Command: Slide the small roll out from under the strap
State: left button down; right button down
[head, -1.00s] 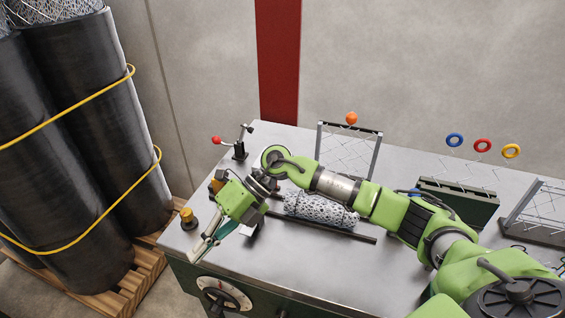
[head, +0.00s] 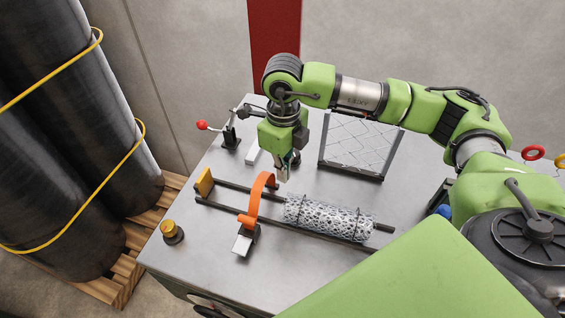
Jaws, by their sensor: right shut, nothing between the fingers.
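The small roll (head: 328,217) is a silvery wire-mesh cylinder lying along two dark rails on the grey bench. The orange strap (head: 256,200) arches up at the roll's left end, above a small silver block. The roll's left end lies just right of the strap; I cannot tell whether any of it is still under the strap. My right gripper (head: 284,178) points down, shut and empty, above the rails, just right of the strap's top and behind the roll's left end. My left gripper is not in view.
A yellow end stop (head: 204,182) stands at the rails' left end. A red-knobbed lever clamp (head: 229,135), a brass knob (head: 171,232) and a mesh frame (head: 359,146) stand around the rails. Tall black rolls (head: 70,130) stand on a pallet at left.

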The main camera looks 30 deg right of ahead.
jog(key=shift+f+p, duration=0.65)
jog(key=shift+f, duration=2.55)
